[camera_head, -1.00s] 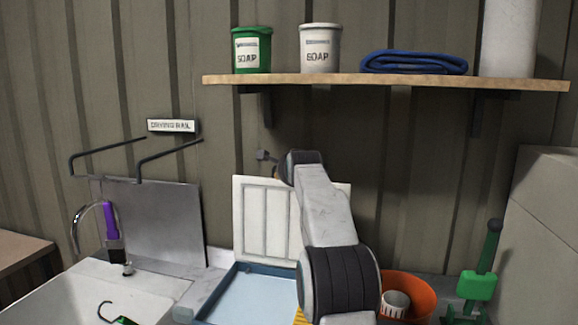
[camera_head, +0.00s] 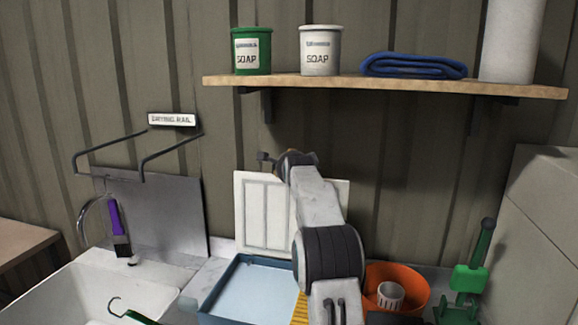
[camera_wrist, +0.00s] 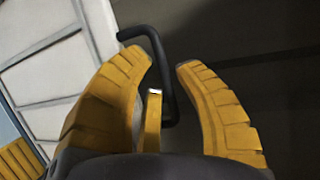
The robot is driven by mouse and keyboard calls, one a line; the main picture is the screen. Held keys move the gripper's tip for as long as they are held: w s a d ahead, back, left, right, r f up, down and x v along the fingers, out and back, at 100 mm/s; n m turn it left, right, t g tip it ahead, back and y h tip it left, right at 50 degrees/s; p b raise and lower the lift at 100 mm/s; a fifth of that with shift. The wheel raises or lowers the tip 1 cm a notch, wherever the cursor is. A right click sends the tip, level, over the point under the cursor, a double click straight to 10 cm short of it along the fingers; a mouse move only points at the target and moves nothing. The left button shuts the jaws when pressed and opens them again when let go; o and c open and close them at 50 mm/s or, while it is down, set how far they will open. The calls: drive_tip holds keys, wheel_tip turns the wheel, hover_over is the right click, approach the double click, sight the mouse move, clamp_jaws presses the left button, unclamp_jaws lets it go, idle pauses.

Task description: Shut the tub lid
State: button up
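The blue tub (camera_head: 213,292) sits on the counter, with a pale blue inside. Its white panelled lid (camera_head: 262,215) stands upright at the back, open; it also shows at the left of the wrist view (camera_wrist: 50,75). A dark bent handle (camera_wrist: 154,48) sticks out from the lid's edge in the wrist view. My gripper (camera_wrist: 163,68) has its two yellow fingers apart, with the handle partly between them; contact cannot be made out. A narrow yellow piece with a pale tip shows between the fingers. In the head view my arm hides part of the lid and tub.
An orange bucket (camera_head: 413,283) holding a white cup (camera_head: 390,295) and a green stand (camera_head: 468,279) are right of my arm. A sink (camera_head: 60,290) lies left. A shelf (camera_head: 390,81) with soap tubs (camera_head: 251,50) hangs above. A drying rail (camera_head: 110,155) juts from the wall.

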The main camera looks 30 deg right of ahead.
drive_tip(key=shift+o, duration=0.2)
clamp_jaws()
drive_tip(key=shift+f, duration=0.1)
